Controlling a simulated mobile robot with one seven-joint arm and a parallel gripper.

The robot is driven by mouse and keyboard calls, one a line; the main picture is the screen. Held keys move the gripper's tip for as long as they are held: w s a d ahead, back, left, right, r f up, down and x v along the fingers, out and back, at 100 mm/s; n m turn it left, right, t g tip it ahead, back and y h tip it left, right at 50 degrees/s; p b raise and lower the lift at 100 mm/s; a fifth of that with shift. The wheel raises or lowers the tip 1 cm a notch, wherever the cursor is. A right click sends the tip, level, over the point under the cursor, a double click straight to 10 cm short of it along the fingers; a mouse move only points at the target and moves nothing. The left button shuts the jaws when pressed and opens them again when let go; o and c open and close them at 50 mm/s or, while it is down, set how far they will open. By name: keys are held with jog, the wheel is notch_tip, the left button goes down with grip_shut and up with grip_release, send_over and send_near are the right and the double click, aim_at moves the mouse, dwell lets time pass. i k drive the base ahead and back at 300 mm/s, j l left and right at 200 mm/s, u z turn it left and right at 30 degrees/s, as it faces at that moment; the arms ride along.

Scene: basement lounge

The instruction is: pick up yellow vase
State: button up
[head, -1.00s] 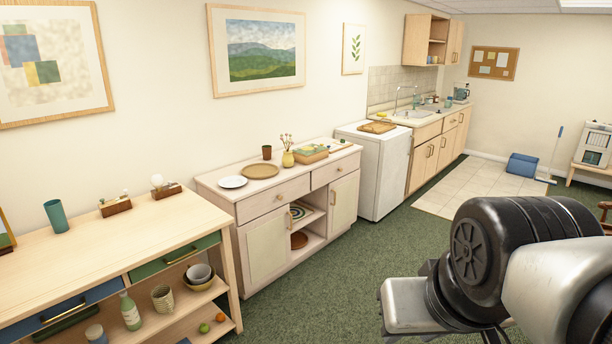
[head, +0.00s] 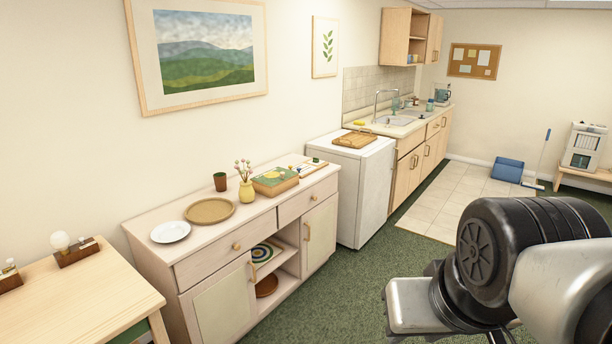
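The yellow vase (head: 246,191) stands upright on top of the light wooden sideboard (head: 151,225), with a few dried stems in it. It is between the round woven tray and a green-topped box. My arm shows at the lower right of the head view, well to the right of the sideboard and apart from the vase. My gripper's fingers cannot be made out in this view.
On the sideboard are a white plate (head: 170,232), a tan round tray (head: 209,211), a brown cup (head: 220,182) and a green-topped box (head: 275,181). A white appliance (head: 352,192) stands beyond it. Green carpet (head: 325,297) is open in front. A wooden table (head: 75,293) is at lower left.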

aim_at(246, 193)
jog(key=i, duration=1.65)
jog(key=i+u, duration=0.15)
jog(key=i, duration=0.35)
jog(key=i+l+u, duration=0.15)
jog(key=i, duration=0.35)
jog(key=i+l+u, duration=0.15)
jog(key=i, duration=0.3)
jog(key=i+l+u, duration=0.25)
jog(key=i+u, duration=0.15)
jog(key=i+l+u, duration=0.45)
jog(key=k+j, duration=0.05)
jog(key=j, duration=0.05)
